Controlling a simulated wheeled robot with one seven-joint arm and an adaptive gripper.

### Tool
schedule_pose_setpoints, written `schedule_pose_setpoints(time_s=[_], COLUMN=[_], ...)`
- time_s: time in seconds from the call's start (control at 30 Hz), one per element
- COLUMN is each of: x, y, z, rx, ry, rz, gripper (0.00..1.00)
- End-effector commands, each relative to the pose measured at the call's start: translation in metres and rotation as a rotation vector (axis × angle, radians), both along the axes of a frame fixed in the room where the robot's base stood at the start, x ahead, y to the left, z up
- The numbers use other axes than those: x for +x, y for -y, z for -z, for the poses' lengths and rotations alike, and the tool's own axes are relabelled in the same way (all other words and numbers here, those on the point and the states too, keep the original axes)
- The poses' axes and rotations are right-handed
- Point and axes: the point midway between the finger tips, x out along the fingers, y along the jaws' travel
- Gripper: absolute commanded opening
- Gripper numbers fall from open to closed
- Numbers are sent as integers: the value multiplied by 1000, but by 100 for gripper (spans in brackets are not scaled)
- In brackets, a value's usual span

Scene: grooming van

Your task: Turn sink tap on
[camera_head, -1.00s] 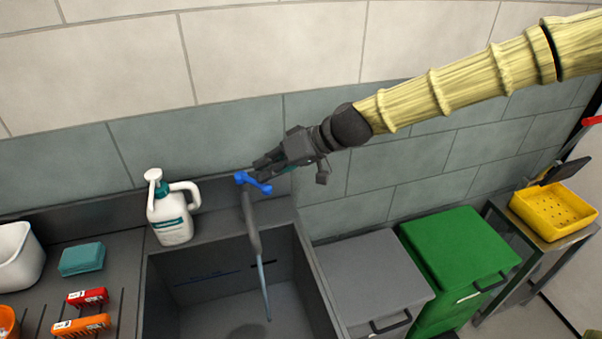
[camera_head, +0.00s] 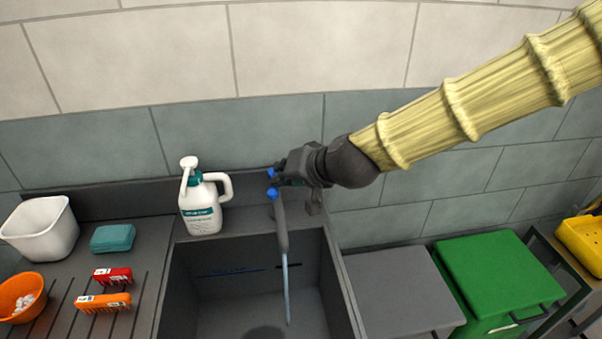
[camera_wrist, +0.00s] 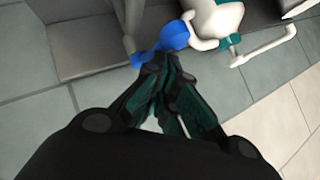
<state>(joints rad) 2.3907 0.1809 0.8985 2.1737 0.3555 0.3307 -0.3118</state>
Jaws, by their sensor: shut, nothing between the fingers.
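The sink tap (camera_head: 281,222) is a grey spout rising at the back of the dark sink (camera_head: 215,290), with a blue handle (camera_head: 272,193) on top. A thin pale-blue stream (camera_head: 287,290) runs down from the spout into the basin. My gripper (camera_head: 279,180) is shut and empty at the handle, coming from the right and hiding part of it. In the wrist view the closed fingertips (camera_wrist: 150,66) are right at the blue handle (camera_wrist: 170,38); they look to be touching it.
A white pump bottle (camera_head: 200,210) stands just left of the tap. A white tub (camera_head: 42,230), teal sponge (camera_head: 112,238), red and orange brushes (camera_head: 104,302) and orange bowl (camera_head: 22,297) lie left. Grey (camera_head: 400,290) and green (camera_head: 495,270) bins stand right. The tiled wall is close behind.

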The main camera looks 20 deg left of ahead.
Motion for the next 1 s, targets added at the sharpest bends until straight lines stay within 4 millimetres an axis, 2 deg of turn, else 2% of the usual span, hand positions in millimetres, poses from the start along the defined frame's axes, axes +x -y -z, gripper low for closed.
schedule_pose_setpoints(time_s=[0.33, 1.0], x=[-8, -8], y=[-16, -18], z=[0, 0], rx=[-1, 0], ry=[0, 0], rz=[-20, -23], gripper=[0, 0])
